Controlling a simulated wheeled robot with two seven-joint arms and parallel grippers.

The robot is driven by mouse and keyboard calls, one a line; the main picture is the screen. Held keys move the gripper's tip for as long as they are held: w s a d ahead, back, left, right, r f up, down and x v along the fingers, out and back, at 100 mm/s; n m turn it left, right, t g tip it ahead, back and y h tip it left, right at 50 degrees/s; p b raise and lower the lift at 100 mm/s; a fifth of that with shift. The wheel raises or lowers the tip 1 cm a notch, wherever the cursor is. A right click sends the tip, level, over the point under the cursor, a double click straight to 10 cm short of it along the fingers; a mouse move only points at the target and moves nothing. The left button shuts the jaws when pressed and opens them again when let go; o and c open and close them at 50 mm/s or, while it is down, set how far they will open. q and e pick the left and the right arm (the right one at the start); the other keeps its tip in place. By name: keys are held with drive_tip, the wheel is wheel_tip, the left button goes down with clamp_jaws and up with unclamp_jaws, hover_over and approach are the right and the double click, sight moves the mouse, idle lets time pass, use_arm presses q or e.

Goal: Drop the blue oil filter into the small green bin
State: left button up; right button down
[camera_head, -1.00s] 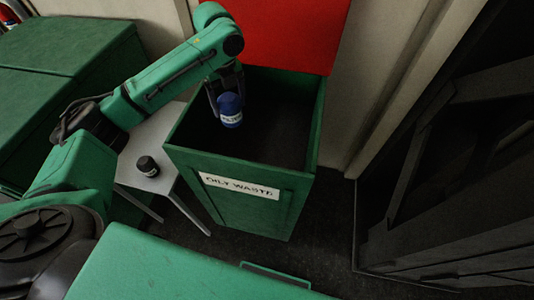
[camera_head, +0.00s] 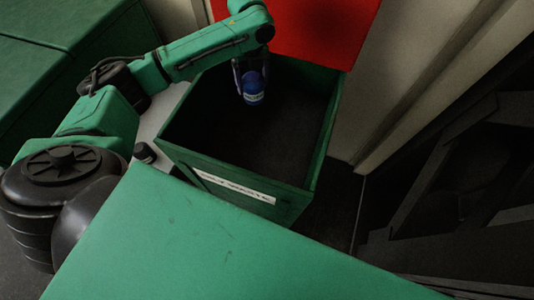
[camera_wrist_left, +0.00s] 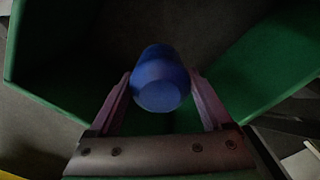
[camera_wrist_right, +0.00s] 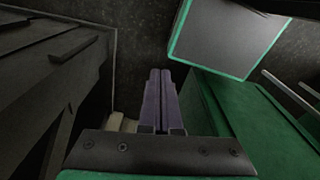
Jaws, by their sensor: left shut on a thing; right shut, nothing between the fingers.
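The blue oil filter (camera_head: 253,88) with a pale label hangs in my left gripper (camera_head: 252,76), over the open green bin (camera_head: 326,150). In the left wrist view the filter (camera_wrist_left: 160,80) sits between the two fingers of the left gripper (camera_wrist_left: 160,90), with green bin walls around it. The bin has a white label on its front and a raised red lid behind. My right gripper (camera_wrist_right: 160,82) shows only in the right wrist view, its fingers together and empty.
A black canister (camera_head: 144,152) stands on a pale small table (camera_head: 155,122) left of the bin, partly hidden. Large green boxes (camera_head: 50,40) are at the far left. A dark frame structure (camera_head: 450,190) stands at the right.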

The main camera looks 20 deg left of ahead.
use_arm(q)
drive_tip(key=shift+w, duration=0.15)
drive_tip(key=o, duration=1.5)
drive_tip(key=shift+s+r, duration=0.15)
drive_tip(key=shift+s, duration=0.3)
drive_tip(key=shift+r, duration=0.1)
drive_tip(key=shift+w+r, duration=0.2)
drive_tip(key=shift+r, duration=0.15)
wheel_tip(320, 180, up, 7)
drive_tip(key=b, duration=0.2)
drive_tip(key=shift+f+b, duration=0.2)
drive_tip(key=shift+b, duration=0.1)
drive_tip(key=r, duration=0.4)
drive_tip(key=r+p, duration=0.1)
drive_tip(key=r, duration=0.2)
drive_tip(key=shift+s+r, duration=0.1)
drive_tip(key=shift+s, duration=0.15)
use_arm(e)
drive_tip(key=shift+w+d+f, duration=0.2)
drive_tip(key=shift+w+f, duration=0.35)
drive_tip(key=shift+f, duration=0.05)
